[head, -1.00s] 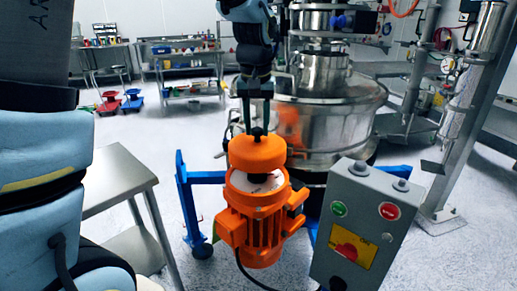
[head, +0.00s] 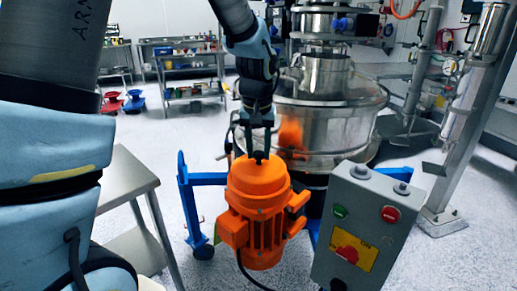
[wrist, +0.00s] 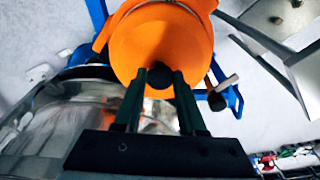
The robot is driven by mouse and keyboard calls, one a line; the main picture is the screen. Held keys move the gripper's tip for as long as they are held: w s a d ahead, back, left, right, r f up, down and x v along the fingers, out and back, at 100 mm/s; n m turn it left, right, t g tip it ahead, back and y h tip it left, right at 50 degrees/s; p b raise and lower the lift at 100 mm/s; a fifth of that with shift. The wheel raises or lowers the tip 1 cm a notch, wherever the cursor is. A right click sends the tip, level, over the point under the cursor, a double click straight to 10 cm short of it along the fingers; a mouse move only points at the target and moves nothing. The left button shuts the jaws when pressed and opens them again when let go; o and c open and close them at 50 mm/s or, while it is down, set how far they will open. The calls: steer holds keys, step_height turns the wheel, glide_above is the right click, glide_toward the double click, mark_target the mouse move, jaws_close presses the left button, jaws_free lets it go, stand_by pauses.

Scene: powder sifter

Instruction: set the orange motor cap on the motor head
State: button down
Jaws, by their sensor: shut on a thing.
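The orange motor cap (head: 257,174) sits on top of the orange motor (head: 264,222) in the head view, lined up with its body and with no clear gap between them. The motor head's pale top face is hidden under the cap. My gripper (head: 258,150) is above the cap, its two fingers shut on the black knob on the cap's top.
A grey control box (head: 362,225) with green and red buttons stands close to the motor's right. The steel sifter (head: 330,110) is behind. A steel table (head: 125,185) is at left, and a blue frame (head: 190,200) stands around the motor.

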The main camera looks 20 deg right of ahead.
mark_target(257, 168)
steer(key=shift+f, duration=0.3)
steer(key=shift+c, duration=2.4)
jaws_free()
step_height(257, 168, up, 13)
steer(key=s+b, duration=0.1)
steer(key=s, duration=0.1)
steer(key=w+a+f+n, duration=0.15)
steer(key=a+f, duration=0.25)
steer(key=a, duration=0.4)
steer(key=w+a+f+n, duration=0.1)
steer(key=w+a+f, duration=0.15)
steer(key=a, duration=0.45)
steer(key=s+a+f+n, duration=0.1)
steer(key=s+a+f, duration=0.2)
steer(key=a, duration=0.4)
steer(key=s+a+f+n, duration=0.1)
steer(key=s+a+f, duration=0.1)
steer(key=a+f, duration=0.3)
steer(key=a, duration=0.3)
steer(key=shift+s+y, duration=0.3)
steer(key=shift+s, duration=0.1)
